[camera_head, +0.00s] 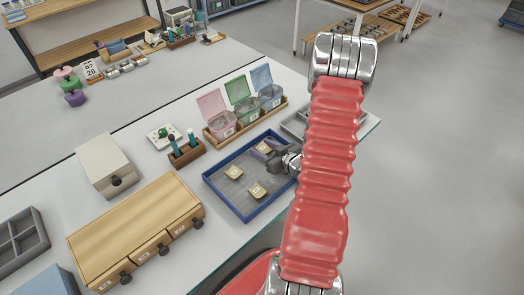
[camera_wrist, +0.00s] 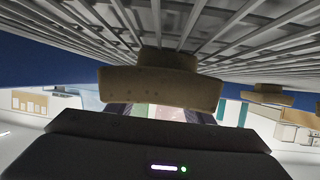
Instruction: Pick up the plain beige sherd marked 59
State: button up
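Three beige sherds lie in the blue-rimmed tray (camera_head: 217,188): a left one (camera_head: 233,172), a front one (camera_head: 257,190) and a back one (camera_head: 264,148). Each seems to bear a small label, too small to read, so I cannot tell which is 59. My gripper (camera_head: 265,151) is low over the tray's back right part, its dark fingers apart around the back sherd. In the wrist view a brownish sherd (camera_wrist: 160,87) fills the middle, partly hiding the fingers; I cannot tell whether they touch it. Another sherd (camera_wrist: 266,96) shows to the right.
A wooden rack (camera_head: 247,124) with pink, green and blue lidded bins stands behind the tray. A pen holder (camera_head: 186,154), a beige box (camera_head: 105,165) and a wooden drawer unit (camera_head: 137,228) stand to the left. A grey tray (camera_head: 294,124) lies behind my arm.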

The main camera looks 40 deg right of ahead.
aim_at(263, 148)
jog(key=c, duration=0.8)
jog(key=shift+o, duration=0.2)
jog(key=shift+r, duration=0.1)
jog(key=shift+r, duration=4.9)
